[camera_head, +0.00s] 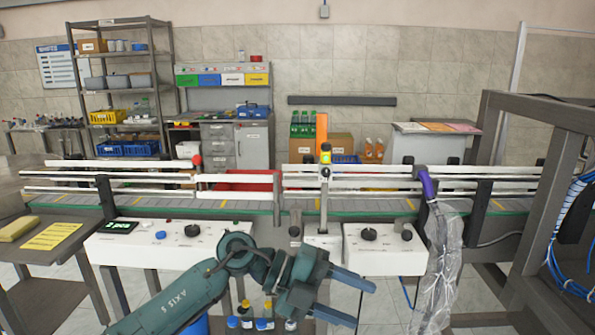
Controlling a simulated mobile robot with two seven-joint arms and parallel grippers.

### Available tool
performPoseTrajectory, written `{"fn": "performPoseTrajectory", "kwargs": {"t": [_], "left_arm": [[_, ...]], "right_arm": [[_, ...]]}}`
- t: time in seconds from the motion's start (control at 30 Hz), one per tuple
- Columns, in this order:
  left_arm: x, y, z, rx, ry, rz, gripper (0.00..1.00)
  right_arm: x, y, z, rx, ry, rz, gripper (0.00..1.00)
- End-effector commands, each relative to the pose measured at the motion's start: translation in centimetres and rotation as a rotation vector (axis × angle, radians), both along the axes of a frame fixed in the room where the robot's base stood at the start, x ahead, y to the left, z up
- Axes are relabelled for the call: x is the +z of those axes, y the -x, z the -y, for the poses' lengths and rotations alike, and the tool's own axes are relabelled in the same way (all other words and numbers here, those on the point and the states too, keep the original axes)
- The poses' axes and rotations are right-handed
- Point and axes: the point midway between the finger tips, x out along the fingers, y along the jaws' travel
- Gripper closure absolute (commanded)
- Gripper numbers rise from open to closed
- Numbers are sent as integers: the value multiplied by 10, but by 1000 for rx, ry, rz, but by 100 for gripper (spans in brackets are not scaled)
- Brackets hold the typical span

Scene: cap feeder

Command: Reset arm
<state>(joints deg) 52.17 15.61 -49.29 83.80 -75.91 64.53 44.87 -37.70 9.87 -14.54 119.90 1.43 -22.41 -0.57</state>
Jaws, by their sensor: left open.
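My left gripper (345,298) is in the lower middle of the head view, at the end of a dark teal arm that comes in from the lower left. Its two blue-grey fingers point right and stand apart, with nothing between them. It is in front of the conveyor (255,208) and nearer to me than the white control boxes. My right gripper is not in view.
A left control box (130,249) and a right control box (385,262) sit below the conveyor. Small capped bottles (247,316) show under my left wrist. A clear plastic sleeve (438,265) hangs at right, beside a dark frame (540,190). A side table (30,258) stands at left.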

Motion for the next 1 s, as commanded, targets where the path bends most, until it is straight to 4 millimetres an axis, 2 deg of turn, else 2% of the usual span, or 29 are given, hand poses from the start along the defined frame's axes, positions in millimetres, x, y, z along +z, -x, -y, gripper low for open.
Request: {"fn": "performPoseTrajectory", "kwargs": {"t": [0.03, 0.17, 0.27, 0.37, 0.47, 0.57, 0.67, 0.7, 0.8, 0.9, 1.0], "left_arm": [[1, 13, 8, 26, 139, -67, 47], [11, 22, 6, 179, 476, -227, 47], [9, 18, -13, 362, 682, -363, 47], [-10, 10, -44, 589, 831, -509, 47], [-45, 7, -83, 845, 918, -664, 47], [-95, 18, -123, 1113, 935, -829, 47], [-152, 46, -161, 1374, 885, -998, 47], [-173, 61, -174, 1465, 851, -1063, 47], [-215, 101, -199, 1645, 751, -1202, 47], [-243, 136, -213, 1759, 658, -1306, 47], [-257, 159, -221, 1820, 594, -1369, 47]], "right_arm": [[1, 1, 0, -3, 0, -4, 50], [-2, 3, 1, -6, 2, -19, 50], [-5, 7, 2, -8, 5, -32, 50], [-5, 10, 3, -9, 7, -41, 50], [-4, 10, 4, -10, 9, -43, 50], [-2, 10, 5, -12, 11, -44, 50], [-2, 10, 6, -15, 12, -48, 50], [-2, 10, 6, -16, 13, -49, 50], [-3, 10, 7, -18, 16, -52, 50], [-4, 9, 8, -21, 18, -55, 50], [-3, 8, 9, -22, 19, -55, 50]]}}
